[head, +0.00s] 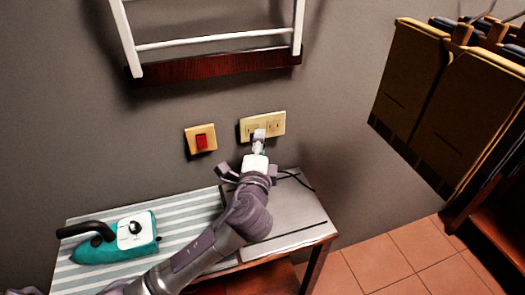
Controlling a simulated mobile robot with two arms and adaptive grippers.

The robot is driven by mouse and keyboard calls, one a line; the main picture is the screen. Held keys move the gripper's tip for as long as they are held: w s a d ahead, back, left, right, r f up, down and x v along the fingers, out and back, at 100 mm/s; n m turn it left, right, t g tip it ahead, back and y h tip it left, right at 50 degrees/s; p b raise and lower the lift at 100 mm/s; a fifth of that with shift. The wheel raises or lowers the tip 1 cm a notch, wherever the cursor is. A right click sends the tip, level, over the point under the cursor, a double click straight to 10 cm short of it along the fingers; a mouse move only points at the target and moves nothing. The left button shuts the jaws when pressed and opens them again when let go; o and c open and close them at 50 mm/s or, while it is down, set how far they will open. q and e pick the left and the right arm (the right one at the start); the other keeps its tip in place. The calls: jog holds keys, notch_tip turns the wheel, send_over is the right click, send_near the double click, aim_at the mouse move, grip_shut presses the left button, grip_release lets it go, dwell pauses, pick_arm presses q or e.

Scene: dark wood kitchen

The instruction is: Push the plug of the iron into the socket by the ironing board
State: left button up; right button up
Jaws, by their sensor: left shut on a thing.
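A teal and white iron (120,237) with a black handle lies on the striped ironing board (185,215) at the lower left. A cream socket plate (275,121) is on the grey wall above the board's right end. My left gripper (258,143) is in front of the socket's left half, shut on a small white plug (256,163). Whether the plug touches the socket or sits in it, I cannot tell. A dark cord (298,178) shows to the right of the gripper. My right gripper is not in view.
A red switch on a cream plate (208,131) is on the wall left of the socket. A white rack (210,40) hangs above. Hanging clothes (430,90) fill the upper right. Tiled floor (400,265) is clear at lower right.

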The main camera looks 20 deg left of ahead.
pick_arm(q)
jog(key=shift+w+a, duration=0.45)
jog(key=shift+w, duration=0.15)
jog(key=shift+p, duration=0.4)
dwell(1.8)
jog(key=shift+w+a, duration=0.3)
jog(key=shift+w, duration=0.1)
dwell(0.4)
jog(key=o, duration=1.2)
jog(key=shift+c, duration=0.2)
jog(key=shift+s, duration=0.1)
jog(key=v, duration=1.1)
jog(key=shift+s, duration=0.4)
